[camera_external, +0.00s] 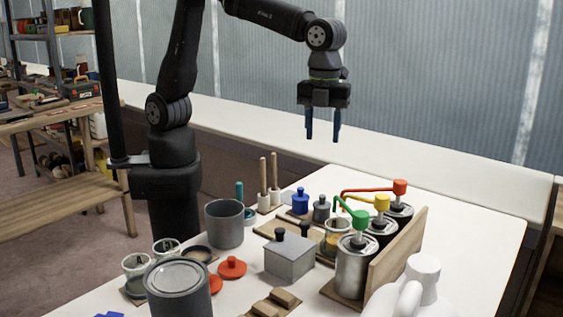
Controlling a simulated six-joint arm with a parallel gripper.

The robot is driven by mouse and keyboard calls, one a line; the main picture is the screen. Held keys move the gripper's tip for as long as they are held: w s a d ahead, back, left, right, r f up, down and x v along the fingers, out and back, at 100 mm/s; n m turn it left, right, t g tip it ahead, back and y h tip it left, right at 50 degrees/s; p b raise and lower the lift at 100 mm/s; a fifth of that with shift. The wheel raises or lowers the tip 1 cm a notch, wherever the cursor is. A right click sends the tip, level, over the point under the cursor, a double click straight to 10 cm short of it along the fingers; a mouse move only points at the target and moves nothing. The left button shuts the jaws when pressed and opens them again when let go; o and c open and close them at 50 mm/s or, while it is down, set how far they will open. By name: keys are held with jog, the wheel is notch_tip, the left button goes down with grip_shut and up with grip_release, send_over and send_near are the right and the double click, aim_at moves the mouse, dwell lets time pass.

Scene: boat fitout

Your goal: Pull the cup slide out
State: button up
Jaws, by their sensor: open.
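My gripper (322,136) hangs high above the back of the white table, fingers pointing down, apart and empty. It touches nothing. A glass cup (335,226) stands on a low wooden board, partly hidden behind the green-topped pump can (355,265). The board, which looks like the cup slide (273,231), reaches out to the left from the pump cans. A small black knob (305,230) shows near the cup; I cannot tell whether it is fixed to the board. A grey box with a black knob (289,258) hides part of the board.
Yellow (381,203) and red (400,187) pump heads stand behind the green one, beside an upright wooden panel (398,252). A grey pot (225,225), a large grey tin (178,292), red lids and small bottles crowd the table. The right side near the back is clear.

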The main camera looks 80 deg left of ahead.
aim_at(305, 223)
jog(key=s+a+f+n, duration=0.1)
jog(key=f+n, duration=0.2)
jog(key=f, duration=0.6)
jog(key=s+f+n, duration=0.1)
jog(key=f+n, duration=0.2)
jog(key=f, duration=0.5)
jog(key=s+a+f+n, duration=0.1)
jog(key=f+n, duration=0.2)
jog(key=f, duration=0.6)
jog(key=shift+a+f, duration=0.35)
